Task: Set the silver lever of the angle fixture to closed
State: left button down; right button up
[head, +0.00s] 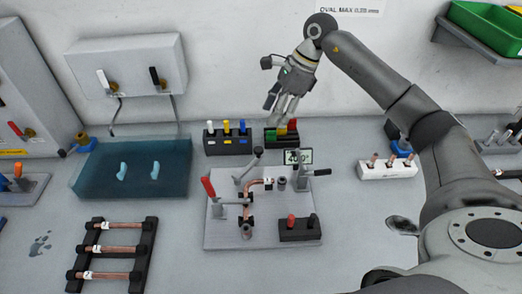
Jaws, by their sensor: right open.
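The angle fixture (220,238) is a grey plate on the table in the middle of the head view. A bent copper tube (247,213) lies clamped on it, and a small angle display (298,157) stands at its back. A lever with a dark grip (257,153) rises tilted at the back. A metal lever with a red handle (208,187) stands up at the left. Another dark-gripped lever (320,172) points right. I cannot tell for sure which one is the silver lever. My right gripper (284,112) is open and empty, behind and above the fixture. My left gripper is out of view.
A black block with coloured pieces (282,137) stands below my right gripper. Another block with white, yellow and blue pieces (228,141) is beside it.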

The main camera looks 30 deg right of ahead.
aim_at(259, 149)
jog(key=x, duration=0.4)
jog(key=p+x, duration=0.1)
jog(key=x, duration=0.3)
jog(key=d+x, duration=0.1)
jog(key=x, duration=0.3)
jog(key=shift+a+f+p, duration=0.1)
jog(key=shift+f+p, duration=0.2)
jog(key=shift+f, duration=0.3)
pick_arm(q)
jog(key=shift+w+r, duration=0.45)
pick_arm(e)
jog(key=shift+w+a+f, duration=0.1)
jog(key=shift+f, duration=0.15)
grip_shut()
